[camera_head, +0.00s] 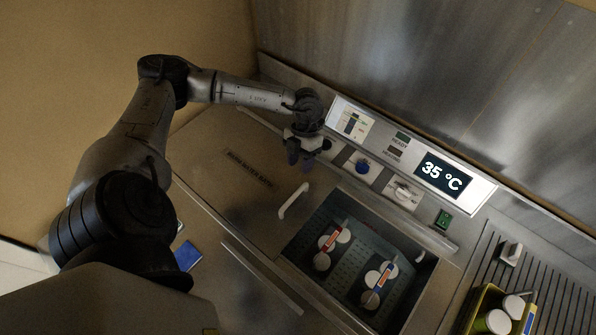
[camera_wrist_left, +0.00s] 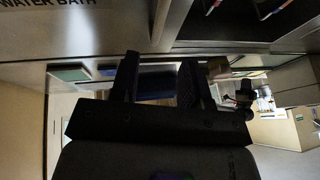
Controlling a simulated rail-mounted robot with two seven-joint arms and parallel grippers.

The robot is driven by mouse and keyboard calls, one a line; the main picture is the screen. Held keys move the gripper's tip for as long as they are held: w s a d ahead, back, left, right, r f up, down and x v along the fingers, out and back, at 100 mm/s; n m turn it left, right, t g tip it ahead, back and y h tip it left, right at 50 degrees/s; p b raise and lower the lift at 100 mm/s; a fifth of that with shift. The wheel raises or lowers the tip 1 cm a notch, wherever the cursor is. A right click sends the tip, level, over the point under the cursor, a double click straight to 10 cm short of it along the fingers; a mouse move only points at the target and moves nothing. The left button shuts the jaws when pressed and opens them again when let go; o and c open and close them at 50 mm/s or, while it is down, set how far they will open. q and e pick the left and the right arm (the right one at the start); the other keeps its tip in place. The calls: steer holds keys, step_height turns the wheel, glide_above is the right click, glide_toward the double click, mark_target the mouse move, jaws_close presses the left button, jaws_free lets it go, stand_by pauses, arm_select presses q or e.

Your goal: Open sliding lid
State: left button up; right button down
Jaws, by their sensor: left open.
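The sliding lid (camera_head: 235,195) is a flat metal panel marked as a water bath, on the left part of the counter. Its pale bar handle (camera_head: 294,200) stands near its right edge. To the right of the lid the well (camera_head: 345,225) is uncovered. My left gripper (camera_head: 302,160) is open and empty, behind and above the handle and apart from it. In the left wrist view, the open fingers (camera_wrist_left: 160,82) have nothing between them that they touch; the handle (camera_wrist_left: 163,22) shows beyond them at the top. My right gripper is not in view.
Two holders with white-capped containers, one with a red label (camera_head: 329,240) and one with a blue label (camera_head: 383,274), sit in the well. The control panel (camera_head: 400,165) reads 35 °C behind it. A yellow crate (camera_head: 468,312) with white-capped jars stands at the lower right.

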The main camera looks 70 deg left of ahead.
arm_select(q)
steer(key=shift+p+v, duration=0.6)
steer(key=shift+v, duration=1.4)
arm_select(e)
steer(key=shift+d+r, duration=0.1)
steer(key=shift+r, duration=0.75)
